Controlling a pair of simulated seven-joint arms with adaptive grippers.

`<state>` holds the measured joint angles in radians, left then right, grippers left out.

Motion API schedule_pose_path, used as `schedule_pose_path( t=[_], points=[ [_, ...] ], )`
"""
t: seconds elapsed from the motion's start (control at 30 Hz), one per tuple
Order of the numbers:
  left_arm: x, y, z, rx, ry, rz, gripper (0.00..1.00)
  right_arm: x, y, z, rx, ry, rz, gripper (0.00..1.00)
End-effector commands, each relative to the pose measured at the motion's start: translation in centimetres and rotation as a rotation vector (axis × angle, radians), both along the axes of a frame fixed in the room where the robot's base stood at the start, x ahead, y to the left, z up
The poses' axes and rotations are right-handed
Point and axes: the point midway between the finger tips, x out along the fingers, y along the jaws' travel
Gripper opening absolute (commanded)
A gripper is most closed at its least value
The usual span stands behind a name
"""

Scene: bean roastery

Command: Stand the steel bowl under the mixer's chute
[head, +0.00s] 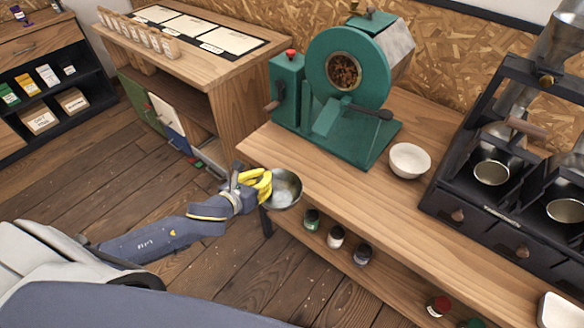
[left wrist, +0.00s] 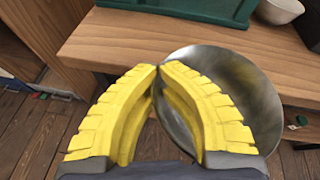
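The steel bowl (head: 287,188) is at the front left edge of the bench in the head view. My left gripper (head: 262,183) has its yellow fingers at the bowl's left rim. In the left wrist view the gripper (left wrist: 159,69) has its tips together, with the rim of the bowl (left wrist: 245,75) pinched between the fingers. The bowl is held by this side only; whether it touches the bench is unclear. The green mixer (head: 290,92) stands on the bench behind, its drum window showing brown beans. A slanted green piece (head: 327,119), seemingly the chute, is below the drum. My right gripper is out of view.
A white bowl (head: 410,160) stands on the bench (head: 375,205) right of the mixer. A black machine with steel cups (head: 491,172) is further right. Several small jars (head: 335,237) sit on the shelf below. The bench top before the mixer is clear.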

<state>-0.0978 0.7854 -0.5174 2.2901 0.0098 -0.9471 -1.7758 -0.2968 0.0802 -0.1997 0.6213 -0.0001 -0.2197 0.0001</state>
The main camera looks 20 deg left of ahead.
Motion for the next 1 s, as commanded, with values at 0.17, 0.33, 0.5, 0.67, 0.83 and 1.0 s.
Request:
schedule_pose_path(
  t=[0.17,0.33,0.5,0.67,0.83,1.0],
  points=[
    [0.4,-1.9,0.7,0.007,-0.004,-0.048,0.0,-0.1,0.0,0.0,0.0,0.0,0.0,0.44],
    [2.8,-2.7,0.9,0.017,-0.007,-0.052,0.0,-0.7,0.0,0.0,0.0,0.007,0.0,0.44],
    [6.6,-3.6,0.9,0.016,-0.007,-0.05,0.0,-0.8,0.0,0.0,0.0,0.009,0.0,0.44],
    [10.1,-4.5,0.9,0.015,-0.004,-0.05,0.0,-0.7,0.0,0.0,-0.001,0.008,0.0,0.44],
    [13.4,-5.3,0.9,0.015,-0.005,-0.05,0.0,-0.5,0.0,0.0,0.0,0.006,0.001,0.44],
    [15.7,-5.8,0.8,0.017,-0.004,-0.051,0.0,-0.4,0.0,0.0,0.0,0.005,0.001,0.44]
  ],
)
